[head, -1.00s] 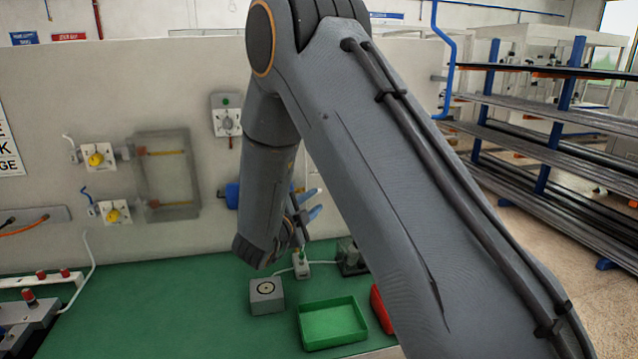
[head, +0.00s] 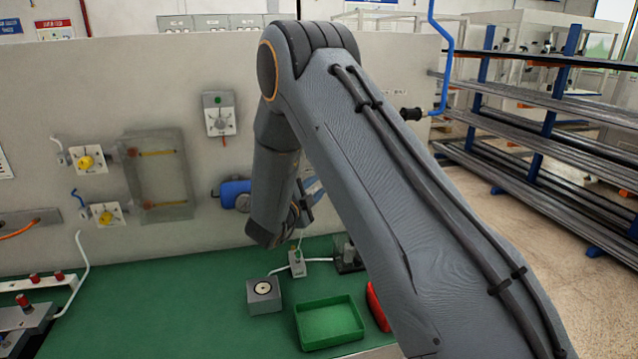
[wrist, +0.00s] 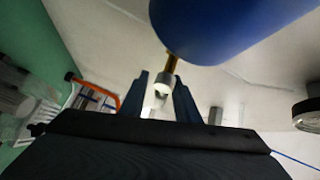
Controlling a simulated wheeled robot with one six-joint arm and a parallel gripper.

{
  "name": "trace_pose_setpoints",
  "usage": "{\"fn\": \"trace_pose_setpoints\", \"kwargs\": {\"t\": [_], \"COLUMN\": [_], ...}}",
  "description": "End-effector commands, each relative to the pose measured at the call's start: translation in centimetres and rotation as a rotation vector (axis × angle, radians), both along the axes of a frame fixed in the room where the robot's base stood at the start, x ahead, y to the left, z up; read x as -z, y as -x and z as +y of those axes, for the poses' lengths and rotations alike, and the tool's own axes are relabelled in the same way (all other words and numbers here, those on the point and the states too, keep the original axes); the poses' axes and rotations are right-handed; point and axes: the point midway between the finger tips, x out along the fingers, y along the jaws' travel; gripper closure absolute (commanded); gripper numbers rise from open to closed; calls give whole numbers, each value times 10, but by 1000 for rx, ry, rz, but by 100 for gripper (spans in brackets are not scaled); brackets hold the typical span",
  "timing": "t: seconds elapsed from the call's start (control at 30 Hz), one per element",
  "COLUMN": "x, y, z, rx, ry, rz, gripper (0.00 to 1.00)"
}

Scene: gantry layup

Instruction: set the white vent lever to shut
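In the wrist view, a small white piece (wrist: 163,87) sits at the end of a brass stem below a big blue cylinder (wrist: 225,25). It may be the vent lever; its setting cannot be read. My gripper (wrist: 161,88) is open, with its two dark blue fingers on either side of the white piece. Contact cannot be made out. In the head view my gripper (head: 308,188) is near the wall panel, partly hidden by my arm. A blue body (head: 235,193) shows on the panel left of my arm. Another white lever (head: 58,150) sits beside a yellow knob (head: 87,162) farther left.
A clear-covered box (head: 158,175) and a white dial plate (head: 219,114) are on the panel (head: 220,60). Racks (head: 560,110) stand at right.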

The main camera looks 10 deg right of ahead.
Motion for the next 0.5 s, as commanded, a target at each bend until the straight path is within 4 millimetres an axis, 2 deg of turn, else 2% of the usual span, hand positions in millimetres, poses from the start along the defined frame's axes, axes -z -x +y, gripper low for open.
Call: {"fn": "trace_pose_setpoints", "kwargs": {"t": [0.27, 0.43, 0.5], "x": [0, 0, 0], "y": [-2, -2, -2], "z": [-4, -4, -4], "rx": [2, 2, 2], "ry": [0, 1, 1], "rz": [0, 0, 0], "gripper": [71, 96, 100]}}
